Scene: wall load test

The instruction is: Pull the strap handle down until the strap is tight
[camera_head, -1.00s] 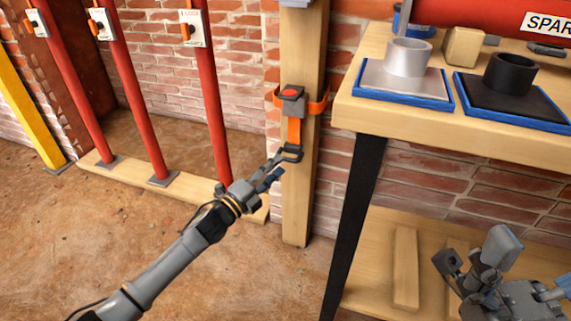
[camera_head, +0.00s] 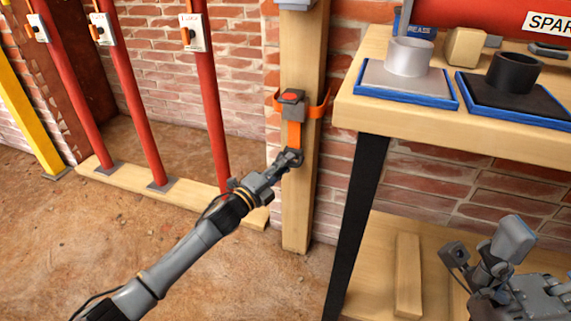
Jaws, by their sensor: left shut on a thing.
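An orange strap (camera_head: 295,134) hangs down from a grey buckle with a red button (camera_head: 292,98) on an upright wooden post (camera_head: 296,215). An orange band wraps around the post at the buckle's height. The dark strap handle (camera_head: 297,156) is at the strap's lower end. My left gripper (camera_head: 288,160) is shut on the handle, in front of the post; its fingers hide part of it. The hanging strap looks straight. My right gripper (camera_head: 480,262) is at the lower right, in front of the bench's lower shelf, away from the strap; its finger opening is unclear.
A wooden bench (camera_head: 450,118) with a black leg (camera_head: 357,215) stands right of the post. Blue-edged trays (camera_head: 405,90) with cylinders sit on it. Red props (camera_head: 210,110) stand on a wooden sill at left. A yellow post (camera_head: 25,120) is further left. The dirt floor in front is clear.

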